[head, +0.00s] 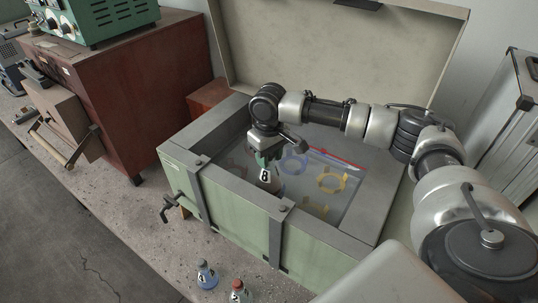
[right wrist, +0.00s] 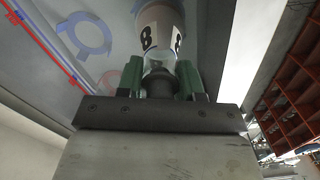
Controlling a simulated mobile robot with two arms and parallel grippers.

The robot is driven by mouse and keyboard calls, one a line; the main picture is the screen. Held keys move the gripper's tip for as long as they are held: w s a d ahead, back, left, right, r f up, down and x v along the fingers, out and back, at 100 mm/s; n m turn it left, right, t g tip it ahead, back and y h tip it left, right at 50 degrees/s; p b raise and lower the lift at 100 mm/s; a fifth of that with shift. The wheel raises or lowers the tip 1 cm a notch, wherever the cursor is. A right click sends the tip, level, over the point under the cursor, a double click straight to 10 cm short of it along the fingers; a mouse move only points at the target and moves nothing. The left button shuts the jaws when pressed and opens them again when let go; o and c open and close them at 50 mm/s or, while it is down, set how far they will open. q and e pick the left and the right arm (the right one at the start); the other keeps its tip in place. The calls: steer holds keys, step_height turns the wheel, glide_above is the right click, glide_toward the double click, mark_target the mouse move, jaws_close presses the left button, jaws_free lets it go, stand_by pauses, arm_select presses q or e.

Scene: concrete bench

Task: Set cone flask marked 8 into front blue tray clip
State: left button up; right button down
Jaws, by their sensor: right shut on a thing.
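The cone flask marked 8 (head: 267,178) is in my right gripper (head: 262,157), inside the opening of the green box. In the right wrist view the flask (right wrist: 161,28) shows its white labels beyond the green fingers (right wrist: 162,80), which are shut on its neck. The grey tray (head: 350,205) lies in the box. A blue clip (head: 294,164) stands behind and right of the flask; it also shows in the right wrist view (right wrist: 85,35). I cannot tell whether the flask touches a clip. My left gripper is not in view.
Yellow clips (head: 332,180) are on the tray's right side. The green box's rim (head: 235,181) surrounds the tray, and its raised lid (head: 335,55) stands behind. Two small flasks, one blue-topped (head: 207,275) and one red-topped (head: 237,291), stand on the bench in front.

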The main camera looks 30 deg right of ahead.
mark_target(269, 172)
steer(key=shift+f, duration=1)
steer(key=shift+f, duration=0.3)
stand_by(0.4)
steer(key=shift+c, duration=0.4)
jaws_free()
